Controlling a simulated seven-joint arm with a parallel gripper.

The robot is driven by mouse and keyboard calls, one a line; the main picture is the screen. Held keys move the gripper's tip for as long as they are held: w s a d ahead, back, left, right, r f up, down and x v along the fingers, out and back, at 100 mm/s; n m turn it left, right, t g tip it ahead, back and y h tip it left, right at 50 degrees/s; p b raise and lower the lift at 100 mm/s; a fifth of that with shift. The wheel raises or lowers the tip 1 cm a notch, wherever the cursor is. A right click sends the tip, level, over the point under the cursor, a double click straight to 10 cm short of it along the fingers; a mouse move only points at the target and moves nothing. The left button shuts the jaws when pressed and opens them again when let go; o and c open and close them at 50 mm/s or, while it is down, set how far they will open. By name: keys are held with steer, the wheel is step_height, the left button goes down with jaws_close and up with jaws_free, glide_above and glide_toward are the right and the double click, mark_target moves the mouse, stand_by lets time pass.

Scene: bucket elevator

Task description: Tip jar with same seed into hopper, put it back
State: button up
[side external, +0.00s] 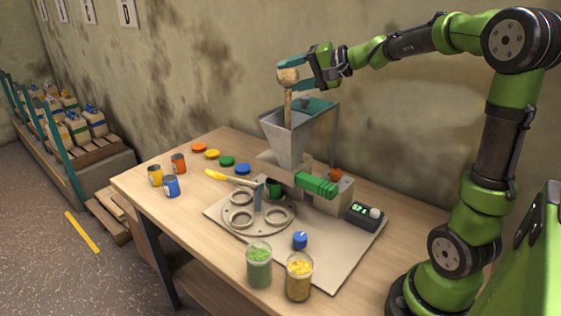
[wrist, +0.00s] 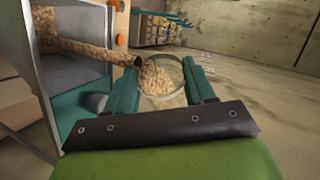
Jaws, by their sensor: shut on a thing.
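My gripper (side external: 307,72) is shut on a clear jar (side external: 287,75) of tan seed, high over the grey hopper (side external: 286,138). The jar is tipped, and a stream of tan seed (side external: 288,108) falls from its mouth into the hopper. In the wrist view the jar (wrist: 163,88) sits between the two teal fingers, with tan seed still inside. The seed stream (wrist: 85,50) runs left into the hopper there. A jar of green seed (side external: 259,266) and a jar of yellow seed (side external: 299,278) stand upright at the table's front. The seed level inside the hopper is hidden in the side view.
A round plate with ring holders (side external: 258,214) lies below the hopper. Small cans (side external: 171,186) and coloured lids (side external: 227,161) stand at the left and back. A scale with a display (side external: 364,215) is at the right.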

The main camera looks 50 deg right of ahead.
mark_target(287, 70)
steer(key=n+t, duration=0.1)
steer(key=n, duration=0.1)
steer(key=s+a+n+t+h, duration=0.1)
steer(key=shift+f+t, duration=0.3)
stand_by(1.5)
steer(key=shift+w+d, duration=0.1)
steer(key=shift+d, duration=0.05)
